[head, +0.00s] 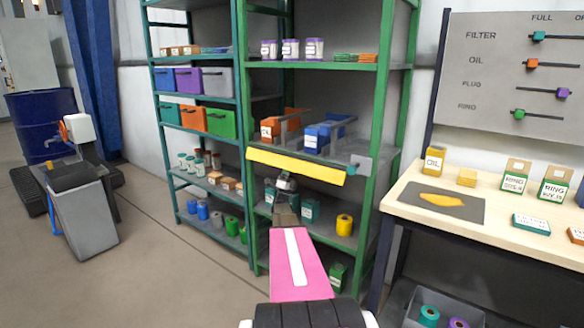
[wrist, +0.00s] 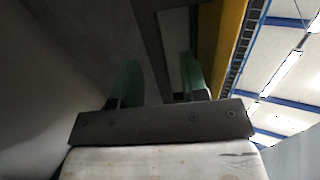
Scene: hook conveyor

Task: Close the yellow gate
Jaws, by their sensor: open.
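The yellow gate (head: 300,166) is a long flat bar along the front of the middle shelf of the green rack. Its right end lies near a small grey plate (head: 361,165) on the shelf edge; I cannot tell whether they touch. My gripper (head: 286,180) is just below the bar, left of its middle, open with nothing seen between its fingers. Contact with the gate cannot be told.
Behind the gate are an orange bin (head: 284,124) and a blue bin (head: 328,132). The green rack post (head: 384,120) stands right of the grey plate. A workbench (head: 405,197) with boxes is at the right. Open floor (head: 165,270) lies at the left.

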